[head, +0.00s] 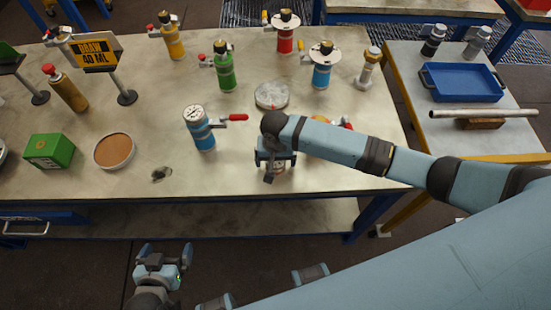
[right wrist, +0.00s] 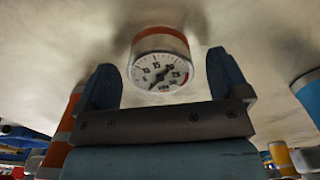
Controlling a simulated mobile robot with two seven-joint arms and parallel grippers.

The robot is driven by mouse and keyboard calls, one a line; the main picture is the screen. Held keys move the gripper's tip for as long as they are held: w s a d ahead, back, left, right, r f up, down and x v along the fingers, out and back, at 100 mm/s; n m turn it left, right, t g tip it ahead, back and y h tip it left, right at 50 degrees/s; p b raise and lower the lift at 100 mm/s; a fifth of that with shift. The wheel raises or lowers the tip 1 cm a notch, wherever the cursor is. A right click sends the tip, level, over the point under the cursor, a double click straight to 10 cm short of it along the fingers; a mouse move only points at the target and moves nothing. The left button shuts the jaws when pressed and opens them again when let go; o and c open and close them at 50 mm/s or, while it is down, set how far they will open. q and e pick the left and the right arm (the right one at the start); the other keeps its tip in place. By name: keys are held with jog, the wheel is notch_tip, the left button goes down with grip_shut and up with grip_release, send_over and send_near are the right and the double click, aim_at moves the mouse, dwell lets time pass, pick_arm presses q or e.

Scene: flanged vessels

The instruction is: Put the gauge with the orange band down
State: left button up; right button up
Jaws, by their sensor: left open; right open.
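The gauge with the orange band (right wrist: 159,68) shows in the right wrist view, its white dial facing the camera and its orange band at the far end by the pale tabletop. It appears to stand on the table, though its contact is hard to see. My right gripper (head: 276,165) is open over the front of the table, its fingers on either side of the gauge with gaps visible in the right wrist view (right wrist: 162,82). In the head view, the gripper mostly hides the gauge. My left gripper (head: 166,252) is open and empty in front of the table.
A blue vessel (head: 203,138) with a gauge on top and a red handle stands left of my right gripper. A grey disc (head: 272,96) lies behind it. A cork-coloured round pad (head: 114,151) and green box (head: 49,151) are further left. My right forearm partly hides another vessel.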

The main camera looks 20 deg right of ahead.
notch_tip(320, 180, up, 12)
jog(key=r, duration=0.1)
jog(key=s+a+f+n+t+y, duration=0.1)
jog(key=s+f, duration=0.1)
jog(key=f, duration=0.1)
jog(key=s+a+f+n+t+y, duration=0.1)
jog(key=s+a+f+t+y, duration=0.1)
jog(key=s+a+f+n+t+y, duration=0.1)
jog(key=s+f+y, duration=0.1)
jog(key=f, duration=0.1)
jog(key=shift+s+a+f+t, duration=0.2)
jog(key=shift+f+t, duration=0.1)
jog(key=shift+f, duration=0.05)
jog(key=s+d+f+n+t+h, duration=0.1)
jog(key=s+d+f+n+t, duration=0.2)
jog(key=s+d+t, duration=0.3)
jog(key=s+d, duration=0.3)
jog(key=s, duration=0.2)
jog(key=shift+d+n+h, duration=0.15)
jog(key=shift+n+h, duration=0.15)
jog(key=shift+d, duration=0.1)
